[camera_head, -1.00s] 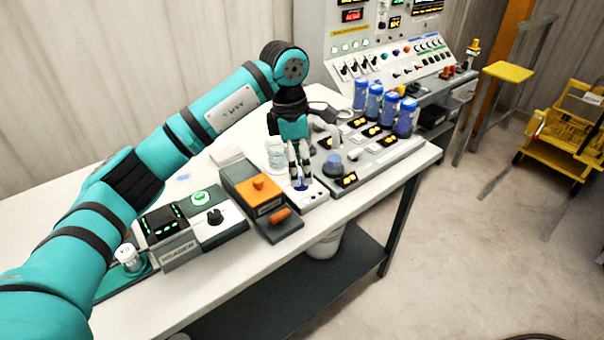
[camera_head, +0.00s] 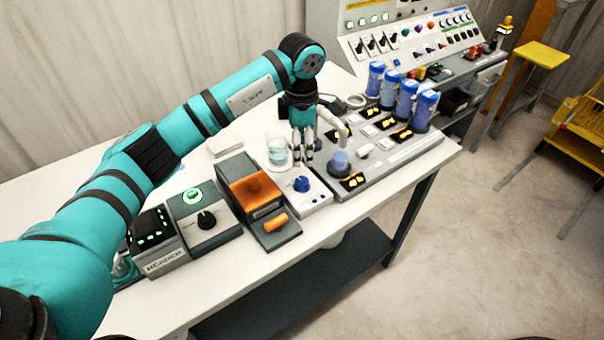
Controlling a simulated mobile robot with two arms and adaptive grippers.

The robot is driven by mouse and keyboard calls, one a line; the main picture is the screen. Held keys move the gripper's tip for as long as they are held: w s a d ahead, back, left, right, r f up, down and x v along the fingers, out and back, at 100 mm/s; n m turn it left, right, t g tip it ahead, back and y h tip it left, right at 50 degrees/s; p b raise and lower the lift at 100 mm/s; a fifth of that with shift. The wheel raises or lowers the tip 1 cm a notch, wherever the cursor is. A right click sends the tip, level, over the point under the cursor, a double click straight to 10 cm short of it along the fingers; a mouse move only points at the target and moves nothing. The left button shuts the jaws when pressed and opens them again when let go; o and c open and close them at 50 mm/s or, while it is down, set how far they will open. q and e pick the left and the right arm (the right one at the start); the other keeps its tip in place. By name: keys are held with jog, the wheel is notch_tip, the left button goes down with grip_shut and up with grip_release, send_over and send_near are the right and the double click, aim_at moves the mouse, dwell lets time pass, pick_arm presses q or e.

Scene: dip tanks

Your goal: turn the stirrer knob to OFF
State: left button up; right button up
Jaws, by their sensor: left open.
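The stirrer (camera_head: 316,195) is a small white unit on the bench with a blue knob (camera_head: 301,184) on its front part. The knob's pointer and its setting are too small to read. A clear beaker (camera_head: 276,152) with pale liquid stands at the stirrer's back part. My left gripper (camera_head: 303,163) points down, open and empty, just behind and above the knob and to the right of the beaker. Its fingers appear clear of the knob. My right gripper is not in view.
Left of the stirrer stand an orange-topped unit (camera_head: 252,190), a grey unit with a black knob (camera_head: 207,220) and a heater with green digits (camera_head: 153,237). The bench's front strip is clear.

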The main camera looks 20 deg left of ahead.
pick_arm(q)
send_over(302, 180)
notch_tip(302, 180, down, 4)
jog(key=shift+f+p, duration=0.1)
jog(key=shift+p, duration=0.3)
notch_tip(302, 180, down, 6)
jog(key=shift+r+p, duration=0.15)
jog(key=shift+p, duration=0.5)
jog(key=shift+f, duration=0.6)
jog(key=c, duration=1.2)
jog(key=shift+o, duration=0.2)
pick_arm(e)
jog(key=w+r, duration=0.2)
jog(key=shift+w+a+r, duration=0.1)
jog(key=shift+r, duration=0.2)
